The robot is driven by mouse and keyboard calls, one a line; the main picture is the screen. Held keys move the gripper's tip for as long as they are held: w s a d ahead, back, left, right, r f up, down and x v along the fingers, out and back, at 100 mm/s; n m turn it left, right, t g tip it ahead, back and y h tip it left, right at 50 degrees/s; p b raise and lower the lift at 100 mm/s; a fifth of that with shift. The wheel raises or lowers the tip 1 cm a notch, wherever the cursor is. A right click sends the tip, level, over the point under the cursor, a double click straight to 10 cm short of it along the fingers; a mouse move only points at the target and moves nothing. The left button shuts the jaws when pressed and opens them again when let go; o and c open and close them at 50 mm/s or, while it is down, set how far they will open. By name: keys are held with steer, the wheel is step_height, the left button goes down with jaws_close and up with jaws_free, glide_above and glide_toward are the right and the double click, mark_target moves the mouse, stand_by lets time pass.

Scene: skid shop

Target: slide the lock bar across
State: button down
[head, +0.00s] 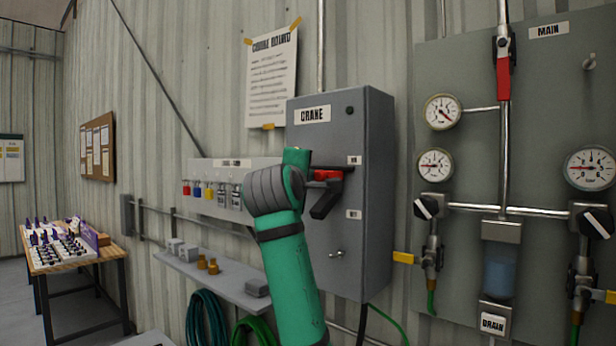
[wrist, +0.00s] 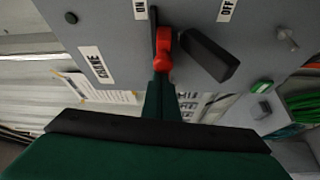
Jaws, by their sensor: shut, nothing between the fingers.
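A grey box labelled CRANE (head: 340,255) is on the wall and also fills the upper wrist view (wrist: 110,30). On its front is a black lever handle (head: 325,199), which the wrist view shows angled between the ON and OFF labels (wrist: 205,55). A red bar (head: 328,175) lies beside the lever, at the end of a dark slot; in the wrist view it is just ahead of my fingers (wrist: 163,50). My gripper (wrist: 161,82) is shut and empty, its tips at or very near the red bar; I cannot tell if they touch. My arm hides part of the box's left side.
A rack of coloured padlocks (head: 212,190) hangs left of the box, above a shelf (head: 225,285) with small parts. A panel with gauges, pipes and valves (head: 470,70) stands close on the right. A small metal toggle (head: 337,254) sticks out below the lever.

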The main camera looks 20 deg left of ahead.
steer(key=s+a, duration=0.2)
steer(key=s, duration=0.7)
steer(key=shift+s, duration=0.2)
stand_by(0.3)
steer(key=shift+w, duration=0.15)
